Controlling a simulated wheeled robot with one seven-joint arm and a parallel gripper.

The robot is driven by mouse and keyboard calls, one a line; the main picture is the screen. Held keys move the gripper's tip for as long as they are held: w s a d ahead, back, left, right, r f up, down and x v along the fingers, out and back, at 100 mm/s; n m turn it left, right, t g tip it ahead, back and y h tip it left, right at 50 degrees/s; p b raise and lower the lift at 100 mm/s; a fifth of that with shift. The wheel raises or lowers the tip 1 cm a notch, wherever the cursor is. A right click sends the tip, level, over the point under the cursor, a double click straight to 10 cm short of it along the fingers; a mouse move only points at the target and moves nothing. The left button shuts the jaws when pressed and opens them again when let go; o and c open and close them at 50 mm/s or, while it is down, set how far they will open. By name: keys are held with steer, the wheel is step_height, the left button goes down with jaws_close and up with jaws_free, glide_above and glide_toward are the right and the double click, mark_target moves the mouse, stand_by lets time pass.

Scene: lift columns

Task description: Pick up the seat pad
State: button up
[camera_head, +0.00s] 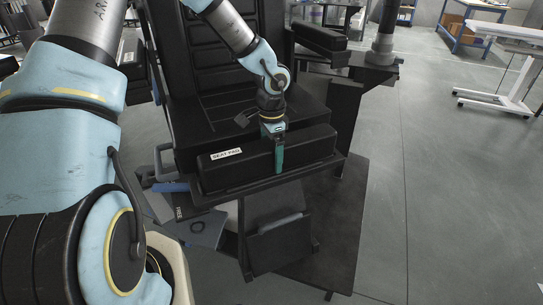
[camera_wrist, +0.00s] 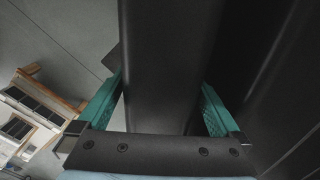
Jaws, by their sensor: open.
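The seat pad (camera_head: 238,171) is a long black cushion with a white "SEAT PAD" label. It lies along the front edge of the black seat. My gripper (camera_head: 279,152) is over the pad, right of the label, pointing down, with one teal finger in front of the pad's front face. In the wrist view the pad (camera_wrist: 155,60) runs between the two teal fingers of my gripper (camera_wrist: 162,92). The fingers are apart, one on each side of it. Whether either finger touches the pad is unclear, and the far finger is hidden in the head view.
The black seat and tall backrest (camera_head: 208,50) stand behind the pad. A black armrest (camera_head: 320,39) is at the right, beside a grey post (camera_head: 382,40). A blue-handled item (camera_head: 171,187) is left of the seat. Open grey floor lies to the right.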

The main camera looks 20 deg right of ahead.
steer(key=shift+r, duration=0.1)
steer(key=c, duration=1.3)
steer(key=shift+c, duration=0.2)
steer(key=shift+w, duration=0.1)
step_height(320, 180, up, 10)
steer(key=shift+r, duration=0.15)
